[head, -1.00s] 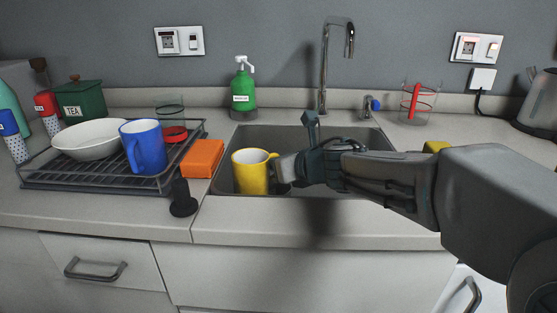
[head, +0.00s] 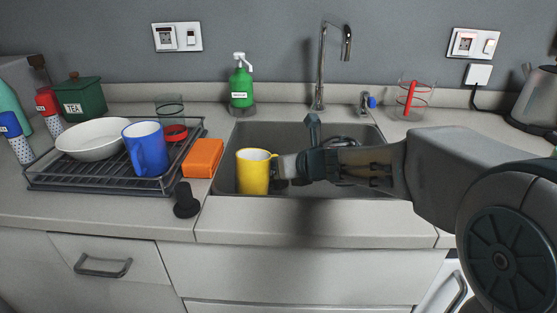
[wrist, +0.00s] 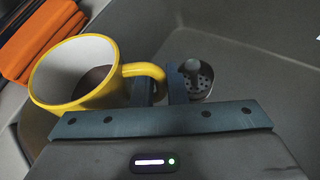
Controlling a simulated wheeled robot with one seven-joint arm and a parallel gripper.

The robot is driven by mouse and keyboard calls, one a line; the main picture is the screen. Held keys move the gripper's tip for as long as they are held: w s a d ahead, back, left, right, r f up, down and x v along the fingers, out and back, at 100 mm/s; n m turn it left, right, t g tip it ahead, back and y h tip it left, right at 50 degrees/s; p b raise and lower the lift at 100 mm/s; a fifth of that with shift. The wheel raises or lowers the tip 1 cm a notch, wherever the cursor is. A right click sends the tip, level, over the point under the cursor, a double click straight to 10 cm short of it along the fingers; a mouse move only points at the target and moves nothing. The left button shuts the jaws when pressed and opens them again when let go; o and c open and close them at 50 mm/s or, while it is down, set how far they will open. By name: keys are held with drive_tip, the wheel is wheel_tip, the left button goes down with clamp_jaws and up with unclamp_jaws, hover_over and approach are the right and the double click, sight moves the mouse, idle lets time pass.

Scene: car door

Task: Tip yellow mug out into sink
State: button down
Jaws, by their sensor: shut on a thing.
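The yellow mug (head: 253,173) is upright, held over the left part of the sink (head: 228,160). In the wrist view the yellow mug (wrist: 72,75) has a white inside with something dark brown in it. My gripper (head: 279,167) is to the right of the mug and shut on its handle. In the wrist view the fingers of my gripper (wrist: 160,90) close around the handle's outer end. The sink's drain strainer (wrist: 196,80) shows just right of the fingers.
An orange sponge block (head: 203,158) lies left of the sink. A dish rack (head: 100,183) with a white bowl and a blue mug (head: 147,150) stands further left. The tap (head: 322,70) rises behind the sink. A black stopper-like object (head: 186,200) stands on the counter front.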

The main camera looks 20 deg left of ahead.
drive_tip(key=shift+w+d+m+g+p, duration=0.1)
drive_tip(key=shift+w+m+g+p, duration=0.35)
drive_tip(key=shift+p, duration=1.75)
drive_tip(key=shift+w+m+g+p, duration=0.55)
drive_tip(key=shift+w+p, duration=0.6)
drive_tip(key=shift+p, duration=1.75)
drive_tip(key=shift+s+a+r+m+g+p, duration=0.1)
drive_tip(key=shift+s+m+g+p, duration=0.6)
drive_tip(key=shift+p, duration=2.15)
drive_tip(key=shift+s+a+r+m+g+p, duration=0.25)
drive_tip(key=shift+g+p, duration=0.75)
drive_tip(key=shift+p, duration=1.8)
drive_tip(key=shift+d+f, duration=0.15)
drive_tip(key=shift+f, duration=0.1)
drive_tip(key=shift+r+m+y+p, duration=0.2)
drive_tip(key=shift+m+y+p, duration=0.1)
drive_tip(key=shift+p, duration=0.25)
drive_tip(key=shift+s+r+m+g+y+p, duration=0.3)
drive_tip(key=shift+m+g+p, duration=0.45)
drive_tip(key=shift+p, duration=1.1)
drive_tip(key=shift+s+r+m+g+p, duration=0.1)
drive_tip(key=shift+s+m+g+p, duration=0.3)
drive_tip(key=shift+g+p, duration=1)
